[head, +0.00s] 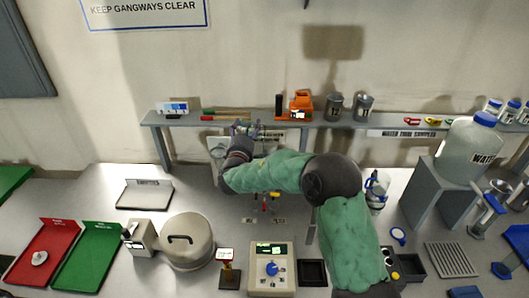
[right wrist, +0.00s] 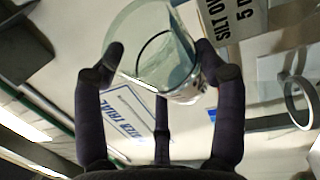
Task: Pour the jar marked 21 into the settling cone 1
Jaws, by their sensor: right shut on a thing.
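My right gripper (right wrist: 160,70) is shut on a clear glass jar (right wrist: 155,50), with its fingers on both sides of the glass. The jar looks tilted, with its round rim towards the camera; no number on it is readable. In the head view my right gripper (head: 243,133) is at the back of the bench, just below the shelf, and my arm hides much of it. A pale, clear vessel (head: 217,147) shows just left of my wrist; I cannot tell whether it is settling cone 1. My left gripper is out of view.
A metal ring (right wrist: 300,103) and a sign starting "SILT" (right wrist: 235,15) are right of the jar in the wrist view. The shelf (head: 185,120) runs along the wall. A round lidded pot (head: 187,240) and a control box (head: 270,270) stand in front. A water carboy (head: 468,150) stands right.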

